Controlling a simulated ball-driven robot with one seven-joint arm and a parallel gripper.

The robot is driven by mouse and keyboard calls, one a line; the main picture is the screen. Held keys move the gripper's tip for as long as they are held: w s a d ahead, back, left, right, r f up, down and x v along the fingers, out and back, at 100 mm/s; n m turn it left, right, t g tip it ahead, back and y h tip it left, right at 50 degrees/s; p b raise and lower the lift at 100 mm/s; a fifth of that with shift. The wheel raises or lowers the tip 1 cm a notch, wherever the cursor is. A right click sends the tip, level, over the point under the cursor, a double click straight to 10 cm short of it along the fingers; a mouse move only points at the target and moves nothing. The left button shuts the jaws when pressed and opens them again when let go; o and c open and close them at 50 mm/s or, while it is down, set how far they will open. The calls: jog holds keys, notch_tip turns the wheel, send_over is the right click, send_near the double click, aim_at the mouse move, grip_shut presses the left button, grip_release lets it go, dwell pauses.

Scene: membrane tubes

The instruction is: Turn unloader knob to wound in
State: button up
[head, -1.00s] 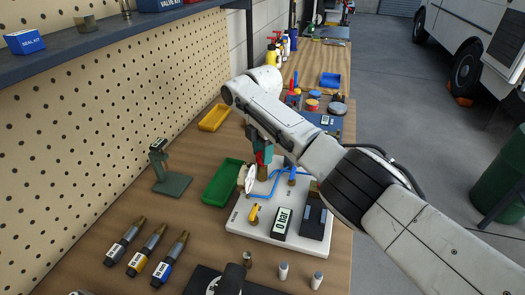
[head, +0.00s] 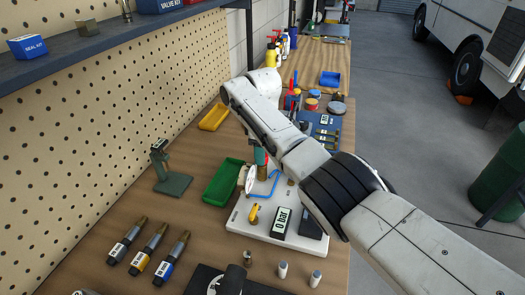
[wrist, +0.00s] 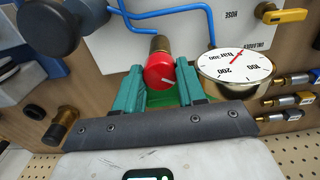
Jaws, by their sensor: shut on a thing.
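The red unloader knob (wrist: 159,70) with a white pointer line sits on a brass stem in the wrist view. My gripper (wrist: 161,76) has its two teal fingers on either side of the knob, shut on it. In the head view my gripper (head: 260,156) is at the back of the white panel (head: 262,234), and my arm hides most of the knob. A round dial gauge (wrist: 237,66) stands right beside the knob in the wrist view. The panel's display (head: 282,221) reads 0 bar.
Blue tubes (head: 268,190) and a yellow lever (head: 254,213) are on the panel. A green tray (head: 223,182) lies to its left. Three labelled tools (head: 150,247) lie at the front left. A pegboard (head: 110,120) bounds the left side.

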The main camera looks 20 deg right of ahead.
jog(key=m, duration=0.5)
jog(key=shift+m, duration=0.3)
jog(key=m, duration=0.5)
jog(key=shift+r, duration=0.1)
jog(key=shift+m, duration=0.4)
jog(key=o, duration=1.1)
jog(key=shift+c, duration=0.2)
notch_tip(320, 180, up, 11)
jog(key=shift+b, duration=0.4)
